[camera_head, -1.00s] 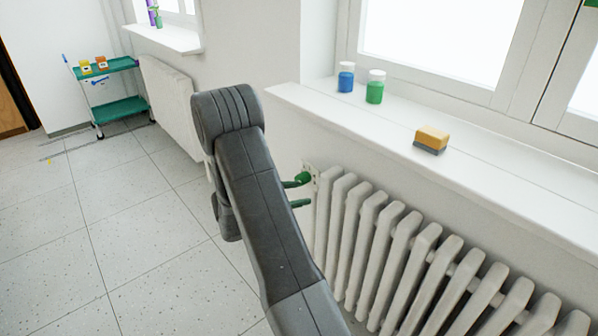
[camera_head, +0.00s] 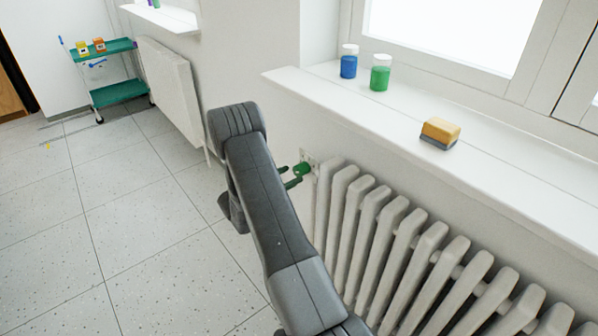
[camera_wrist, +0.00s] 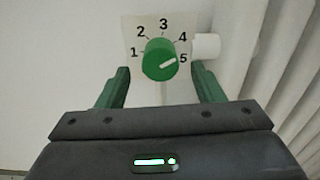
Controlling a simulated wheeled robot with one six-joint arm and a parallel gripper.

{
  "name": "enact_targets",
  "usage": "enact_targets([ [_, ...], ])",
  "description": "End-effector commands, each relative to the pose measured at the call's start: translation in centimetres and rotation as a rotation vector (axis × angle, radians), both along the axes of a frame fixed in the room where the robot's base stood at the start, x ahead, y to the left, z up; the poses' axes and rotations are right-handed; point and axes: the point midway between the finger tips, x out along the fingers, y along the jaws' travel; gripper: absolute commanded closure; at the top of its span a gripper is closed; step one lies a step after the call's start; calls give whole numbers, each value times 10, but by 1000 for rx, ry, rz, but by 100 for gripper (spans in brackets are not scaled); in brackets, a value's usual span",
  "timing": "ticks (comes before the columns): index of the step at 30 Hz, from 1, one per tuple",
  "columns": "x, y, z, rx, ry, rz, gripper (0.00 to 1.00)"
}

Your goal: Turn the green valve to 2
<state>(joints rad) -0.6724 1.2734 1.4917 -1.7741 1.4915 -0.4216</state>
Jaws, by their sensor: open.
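The green valve (camera_wrist: 159,62) is a round knob on a white plate with the numbers 1 to 5 in the wrist view. Its white mark points to the right, at 5. In the head view the valve (camera_head: 303,168) sits at the left end of the radiator. My gripper (camera_wrist: 162,78) is open, with its green fingers on either side of and below the knob in the picture, and nothing between them. In the head view my gripper (camera_head: 288,178) shows only partly beside the valve, the rest hidden by my arm. I cannot tell whether the fingers touch the knob.
A white ribbed radiator (camera_head: 398,250) stands right of the valve under a windowsill (camera_head: 330,108). The sill holds a blue jar (camera_head: 348,66), a green jar (camera_head: 380,77) and a sponge (camera_head: 440,132). A teal cart (camera_head: 120,92) stands far left. The floor (camera_head: 130,230) left is clear.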

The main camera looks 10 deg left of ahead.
Motion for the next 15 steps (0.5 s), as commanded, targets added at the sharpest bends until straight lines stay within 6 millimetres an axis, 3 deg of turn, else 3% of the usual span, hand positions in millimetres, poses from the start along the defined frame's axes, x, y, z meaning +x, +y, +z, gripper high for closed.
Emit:
enact_targets([
  [6,27,-22,0,1,-1,-2,39],
  [15,37,-30,0,1,-1,1,39],
])
